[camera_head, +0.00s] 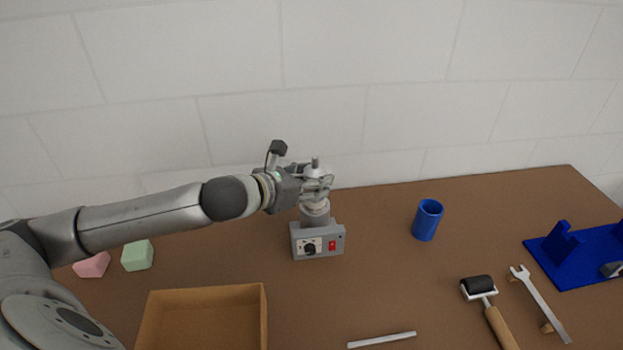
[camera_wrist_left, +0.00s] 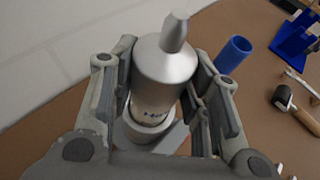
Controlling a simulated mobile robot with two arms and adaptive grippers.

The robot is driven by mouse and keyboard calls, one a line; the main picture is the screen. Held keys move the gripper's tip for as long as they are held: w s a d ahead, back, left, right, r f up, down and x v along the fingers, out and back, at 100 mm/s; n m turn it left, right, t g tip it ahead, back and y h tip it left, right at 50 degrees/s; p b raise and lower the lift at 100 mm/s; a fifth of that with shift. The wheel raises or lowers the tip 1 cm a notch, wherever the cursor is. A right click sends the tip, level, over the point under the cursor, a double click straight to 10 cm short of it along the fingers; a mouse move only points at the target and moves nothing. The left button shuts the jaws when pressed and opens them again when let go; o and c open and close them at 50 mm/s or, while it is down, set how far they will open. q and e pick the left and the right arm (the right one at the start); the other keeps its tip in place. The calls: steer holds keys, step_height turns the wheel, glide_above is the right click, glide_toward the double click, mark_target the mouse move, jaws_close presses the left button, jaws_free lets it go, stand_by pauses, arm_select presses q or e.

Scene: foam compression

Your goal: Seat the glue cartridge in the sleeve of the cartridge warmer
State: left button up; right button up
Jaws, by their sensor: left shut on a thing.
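The glue cartridge (camera_wrist_left: 165,75) is a silver-grey cylinder with a tapered nozzle; its nozzle also shows in the head view (camera_head: 315,164). My left gripper (camera_head: 319,186) is shut on it, with one finger on each side in the left wrist view (camera_wrist_left: 160,95). The cartridge warmer (camera_head: 320,243) is a grey box with a dark knob and a red switch. Its round sleeve (camera_head: 315,214) is directly below my gripper. In the wrist view the cartridge's lower end overlaps the sleeve ring (camera_wrist_left: 143,133); I cannot tell how deep it sits. My right gripper is not in view.
A blue cup (camera_head: 427,220) stands to the right of the warmer. A cardboard box (camera_head: 265,318), pink (camera_head: 92,265) and green (camera_head: 137,255) blocks are at the left. A roller (camera_head: 480,288), a wrench (camera_head: 540,300), a blue stand (camera_head: 580,255) and a grey bar (camera_head: 382,340) lie in front and right.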

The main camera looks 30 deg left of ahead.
arm_select(q)
steer(key=shift+f+b, duration=0.45)
steer(key=shift+f, duration=0.4)
steer(key=o, duration=1.4)
steer(key=shift+c, duration=0.2)
steer(key=shift+s, duration=0.1)
steer(key=v, duration=0.7)
steer(key=shift+s+r, duration=0.1)
steer(key=shift+s, duration=0.1)
